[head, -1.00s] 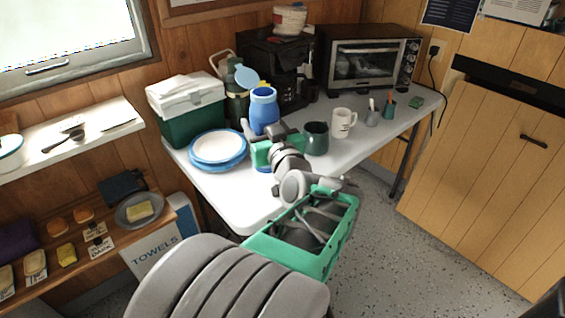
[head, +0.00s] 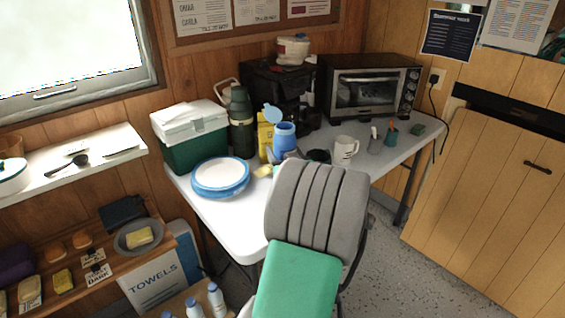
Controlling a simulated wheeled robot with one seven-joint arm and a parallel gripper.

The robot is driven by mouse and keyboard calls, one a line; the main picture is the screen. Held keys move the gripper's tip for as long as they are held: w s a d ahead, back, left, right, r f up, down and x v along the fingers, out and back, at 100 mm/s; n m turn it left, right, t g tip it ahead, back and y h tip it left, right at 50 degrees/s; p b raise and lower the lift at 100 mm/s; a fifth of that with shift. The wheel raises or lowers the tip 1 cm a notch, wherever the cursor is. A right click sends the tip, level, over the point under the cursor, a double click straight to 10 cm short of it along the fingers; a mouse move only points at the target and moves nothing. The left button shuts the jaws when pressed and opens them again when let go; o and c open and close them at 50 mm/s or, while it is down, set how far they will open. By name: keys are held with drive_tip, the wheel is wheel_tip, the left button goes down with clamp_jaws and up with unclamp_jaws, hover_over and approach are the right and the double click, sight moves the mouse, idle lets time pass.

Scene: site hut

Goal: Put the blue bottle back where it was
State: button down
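The blue bottle (head: 284,138) is upright over the white table, with its light blue lid (head: 272,113) swung open to the left. Its lower part is hidden behind my arm, so I cannot tell whether its base touches the table. My gripper (head: 274,156) is almost wholly hidden by my own grey and green arm. Only a small grey bit, which looks like part of it, shows at the bottle's left side. I cannot see its fingers or whether they close on the bottle.
A yellow container (head: 265,134) and green flask (head: 242,125) stand behind the bottle. Plates (head: 220,176) and a green cooler (head: 190,140) are left. A dark mug (head: 319,156), white mug (head: 345,150) and toaster oven (head: 370,90) are right. The table's front left (head: 225,220) is bare.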

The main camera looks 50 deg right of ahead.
drive_tip(key=shift+w+d+f+b, duration=0.1)
drive_tip(key=shift+d+f+b, duration=0.05)
drive_tip(key=shift+f, duration=0.7)
drive_tip(key=shift+w+d+f+b, duration=0.1)
drive_tip(key=shift+f+b, duration=0.05)
drive_tip(key=shift+f, duration=0.7)
drive_tip(key=shift+f, duration=0.2)
drive_tip(key=shift+c, duration=2.3)
unclamp_jaws()
drive_tip(key=shift+r, duration=0.35)
drive_tip(key=b+v, duration=0.1)
drive_tip(key=v, duration=1.1)
drive_tip(key=shift+f, duration=0.2)
drive_tip(key=shift+s+a, duration=0.1)
